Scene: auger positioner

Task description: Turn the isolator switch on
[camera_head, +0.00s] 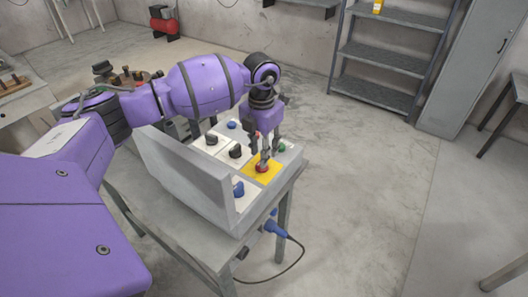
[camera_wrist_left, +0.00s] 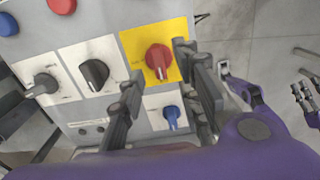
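The isolator switch, taken to be the red rotary knob (camera_wrist_left: 158,60) on a yellow plate (camera_wrist_left: 132,45), sits on a grey control panel. In the head view, the knob (camera_head: 262,168) is just under my left gripper (camera_head: 264,157), which points down at it. In the left wrist view, the left gripper's two fingers (camera_wrist_left: 160,95) are apart, with the knob beyond the gap and nothing held. I cannot tell whether a finger touches it. At the right edge of the left wrist view, what looks like my right gripper (camera_wrist_left: 303,92) is small, away from the panel.
Beside the isolator are two black rotary knobs (camera_wrist_left: 94,73) on white plates and a blue knob (camera_wrist_left: 171,116). A red button (camera_wrist_left: 62,5) is also on the panel. A raised grey lid (camera_head: 185,170) stands left of the panel. A blue plug with cable (camera_head: 275,229) hangs below.

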